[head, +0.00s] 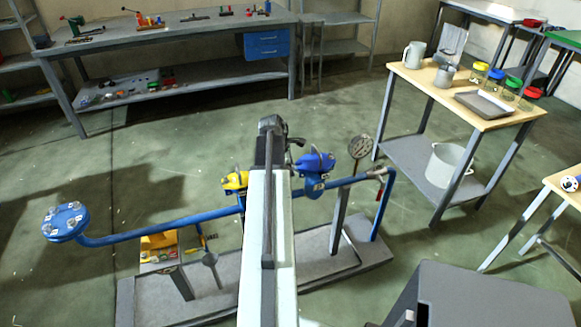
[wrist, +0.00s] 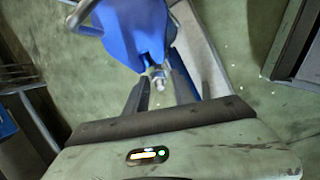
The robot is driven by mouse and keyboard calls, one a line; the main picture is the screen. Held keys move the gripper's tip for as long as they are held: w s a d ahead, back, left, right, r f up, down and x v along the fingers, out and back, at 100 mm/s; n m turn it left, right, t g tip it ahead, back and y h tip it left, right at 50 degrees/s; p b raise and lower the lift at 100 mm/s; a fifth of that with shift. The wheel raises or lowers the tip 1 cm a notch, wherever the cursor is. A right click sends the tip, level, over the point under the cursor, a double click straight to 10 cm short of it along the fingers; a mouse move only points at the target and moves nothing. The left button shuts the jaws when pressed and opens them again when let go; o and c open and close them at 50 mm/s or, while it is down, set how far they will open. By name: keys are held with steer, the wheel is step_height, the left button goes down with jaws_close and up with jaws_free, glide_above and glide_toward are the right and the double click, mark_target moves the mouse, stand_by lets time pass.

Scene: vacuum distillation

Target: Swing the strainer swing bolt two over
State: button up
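A blue body, apparently the strainer (head: 316,165), sits on the blue pipe just right of my arm in the head view. Its blue underside or cover (wrist: 135,32) fills the top middle of the wrist view. A small metal bolt with a nut (wrist: 158,80) sticks out from it towards me. My gripper (wrist: 161,82) is open, with one dark finger on each side of the bolt and a gap to both. Whether this bolt is number two cannot be read. In the head view my arm hides most of the gripper.
The blue pipe (head: 165,228) runs left to a bolted flange (head: 65,221). A yellow fitting (head: 235,182) stands left of my arm, a pressure gauge (head: 360,147) right of the strainer. The skid base (head: 205,295) lies below. A wooden-topped table (head: 425,82) stands at right.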

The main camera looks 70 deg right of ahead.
steer(key=p+v, duration=0.7)
steer(key=shift+a+r, duration=0.15)
steer(key=shift+r, duration=0.2)
steer(key=shift+w, duration=0.1)
